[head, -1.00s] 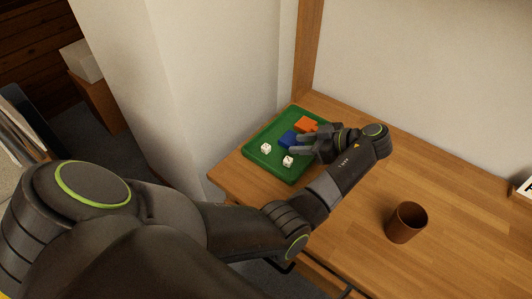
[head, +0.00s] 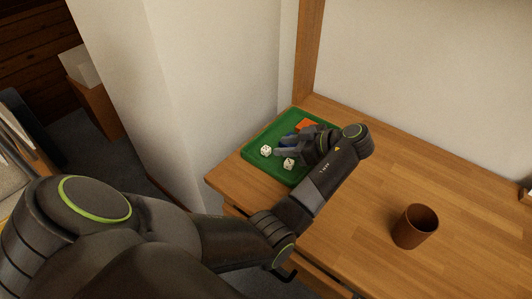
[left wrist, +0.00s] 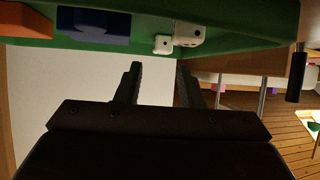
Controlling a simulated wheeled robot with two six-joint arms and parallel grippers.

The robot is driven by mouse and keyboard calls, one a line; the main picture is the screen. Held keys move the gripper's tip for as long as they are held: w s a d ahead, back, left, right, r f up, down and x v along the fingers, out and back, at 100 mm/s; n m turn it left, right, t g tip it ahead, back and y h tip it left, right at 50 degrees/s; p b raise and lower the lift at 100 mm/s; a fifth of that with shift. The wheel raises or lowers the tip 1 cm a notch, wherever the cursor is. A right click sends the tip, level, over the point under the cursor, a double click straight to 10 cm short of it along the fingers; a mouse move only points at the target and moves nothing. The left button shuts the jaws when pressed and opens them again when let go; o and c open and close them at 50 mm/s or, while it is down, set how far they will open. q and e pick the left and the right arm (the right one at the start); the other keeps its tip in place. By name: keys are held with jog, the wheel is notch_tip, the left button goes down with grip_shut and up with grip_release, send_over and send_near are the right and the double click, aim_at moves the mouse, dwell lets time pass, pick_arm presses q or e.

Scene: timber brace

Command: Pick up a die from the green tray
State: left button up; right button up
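The green tray (head: 258,140) lies at the table's left corner in the head view; part of it also fills the top of the left wrist view (left wrist: 240,14). Two white dice with dark pips are on it: a left die (head: 266,150) and a right die (head: 289,163). In the left wrist view, one die (left wrist: 163,44) appears beside the other (left wrist: 189,36). My left gripper (head: 280,149) is over the tray close to both dice. Its fingers (left wrist: 157,85) are apart with nothing between them. My right gripper is not in view.
An orange block (head: 304,124) and a mostly hidden blue block (left wrist: 95,22) are also on the tray. A brown cup (head: 414,228) stands on the wooden table (head: 370,200), well right of the tray. A wall and wooden post (head: 309,50) rise behind the tray.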

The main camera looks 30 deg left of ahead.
aim_at(266, 148)
pick_arm(q)
jog(key=shift+x, duration=2.85)
jog(key=shift+s+d+f, duration=0.1)
jog(key=shift+d, duration=0.05)
jog(key=shift+c, duration=0.3)
grip_shut()
